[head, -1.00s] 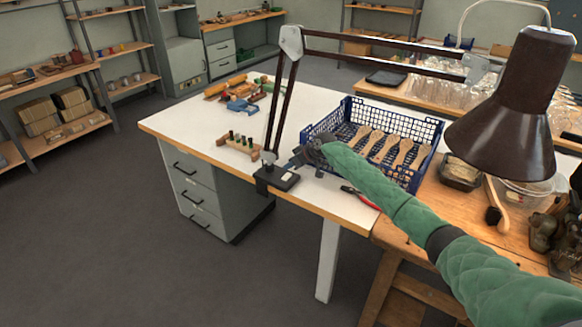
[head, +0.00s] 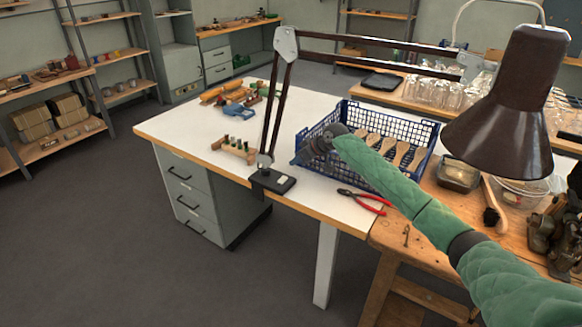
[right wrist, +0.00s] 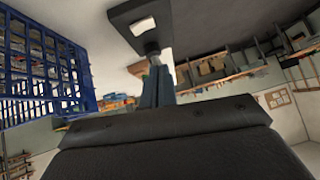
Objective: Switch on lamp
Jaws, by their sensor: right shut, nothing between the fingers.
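The desk lamp has a dark brown shade (head: 510,105) hanging at the right in the head view, with its opening facing down and no glow visible. Its jointed arm (head: 277,110) rises from a dark base (head: 271,181) at the front edge of the white table. A small pale switch (head: 285,181) sits on the base; it also shows in the right wrist view (right wrist: 143,26). My right gripper (head: 298,160), on a green-sleeved arm, is shut and empty, above and slightly behind the base. Its fingers (right wrist: 156,80) point towards the base in the wrist view, apart from the switch. My left gripper is out of view.
Red-handled pliers (head: 365,200) lie right of the lamp base. A wooden block with pegs (head: 232,149) stands to the left. The white table's left front is clear.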

